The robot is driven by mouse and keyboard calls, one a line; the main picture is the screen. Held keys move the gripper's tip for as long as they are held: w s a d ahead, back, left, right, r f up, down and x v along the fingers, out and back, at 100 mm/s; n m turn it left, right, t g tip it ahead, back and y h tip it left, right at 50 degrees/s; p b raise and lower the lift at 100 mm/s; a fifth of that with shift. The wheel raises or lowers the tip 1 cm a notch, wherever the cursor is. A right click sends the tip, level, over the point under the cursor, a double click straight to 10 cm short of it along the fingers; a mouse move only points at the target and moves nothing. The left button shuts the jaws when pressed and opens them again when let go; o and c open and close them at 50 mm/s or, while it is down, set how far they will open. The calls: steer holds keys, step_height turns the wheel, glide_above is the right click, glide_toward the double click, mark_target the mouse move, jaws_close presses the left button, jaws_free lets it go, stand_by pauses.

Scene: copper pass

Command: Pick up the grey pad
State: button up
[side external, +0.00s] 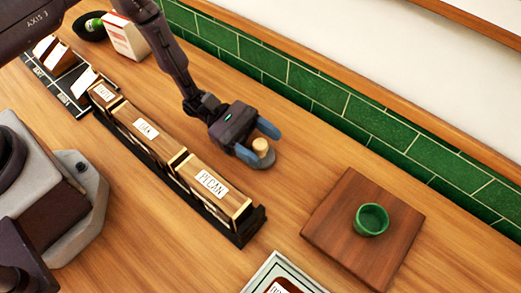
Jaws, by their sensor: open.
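The grey pad (265,160) appears to be a small round grey piece with a pale wooden knob (261,146) on top. It is on the wooden counter near the middle of the view, right of the labelled wooden boxes. My gripper (266,147) is open, with its two blue fingers on either side of the knob. I cannot tell whether either finger touches the knob or the pad. The lower finger covers part of the pad's left side.
A black rack holds labelled wooden boxes (210,184) to the left. A dark wooden board (330,216) with a green cup (371,220) lies to the right. A framed card (262,284) is at the bottom edge. Green tiles (320,115) line the back. The counter around the pad is clear.

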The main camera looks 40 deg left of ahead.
steer(key=c, duration=1)
steer(key=shift+o, duration=0.2)
